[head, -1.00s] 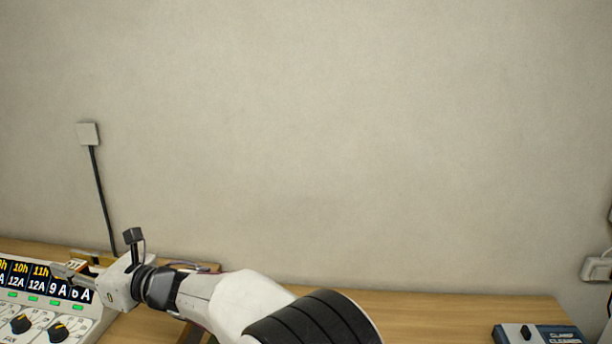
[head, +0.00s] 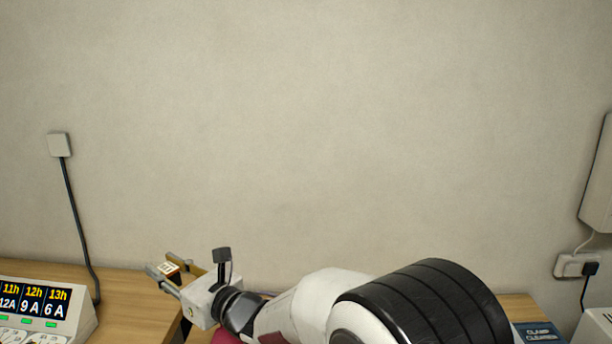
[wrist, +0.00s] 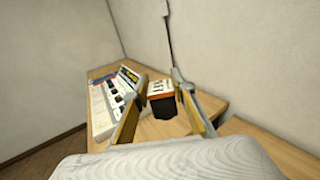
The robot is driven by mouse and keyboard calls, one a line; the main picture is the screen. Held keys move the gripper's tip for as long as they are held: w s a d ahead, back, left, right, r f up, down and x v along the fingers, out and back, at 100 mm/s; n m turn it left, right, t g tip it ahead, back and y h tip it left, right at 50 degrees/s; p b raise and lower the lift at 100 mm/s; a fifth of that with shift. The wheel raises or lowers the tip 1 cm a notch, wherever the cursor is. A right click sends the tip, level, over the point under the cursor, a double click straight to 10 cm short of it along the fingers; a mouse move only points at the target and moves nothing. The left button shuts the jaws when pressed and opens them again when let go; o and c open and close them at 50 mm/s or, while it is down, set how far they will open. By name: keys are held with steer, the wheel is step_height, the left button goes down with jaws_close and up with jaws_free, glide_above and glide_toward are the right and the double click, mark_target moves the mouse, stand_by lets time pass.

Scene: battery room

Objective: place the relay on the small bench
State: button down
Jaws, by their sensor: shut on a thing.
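The relay (wrist: 161,104) is a small dark block with an orange edge and a pale marked top, between my gripper's fingers in the wrist view. My gripper (wrist: 158,82) is shut on it. In the head view my gripper (head: 168,268) is at the lower left, with the relay's pale top (head: 167,268) just showing between the fingers. It is right of the charger and near the wall. Wooden bench tops show at the left (head: 125,285) and at the right (head: 515,303); I cannot tell which is the small bench. My arm hides much of the area between them.
A charger (head: 42,308) with a lit display and knobs stands on the left wooden top. A clamp cleaner box (head: 538,333) is at the lower right. A wall socket (head: 577,265) and a cabled wall plate (head: 59,145) are on the back wall.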

steer(key=w+d+r+m+t+h, duration=0.1)
steer(key=d+r+m+t+h, duration=0.2)
steer(key=d, duration=1.1)
steer(key=w+d+r+m+t+h, duration=0.2)
steer(key=d+r+m+t+h, duration=0.1)
steer(key=d, duration=1.2)
steer(key=s+d+r+m+t+h, duration=0.1)
steer(key=s+d+r+m+h, duration=0.1)
steer(key=d, duration=0.6)
steer(key=s+d+r+m+t+h, duration=0.1)
steer(key=s+d+r+m+h, duration=0.1)
steer(key=d, duration=0.7)
steer(key=s+d+r+m+h, duration=0.1)
steer(key=s+d+r+h, duration=0.3)
steer(key=d, duration=0.4)
steer(key=shift+s+d+r+m+t+h, duration=0.2)
steer(key=shift+s+d+m+t+h, duration=0.2)
steer(key=shift+h, duration=0.3)
steer(key=shift+w+a, duration=0.1)
steer(key=shift+a, duration=0.05)
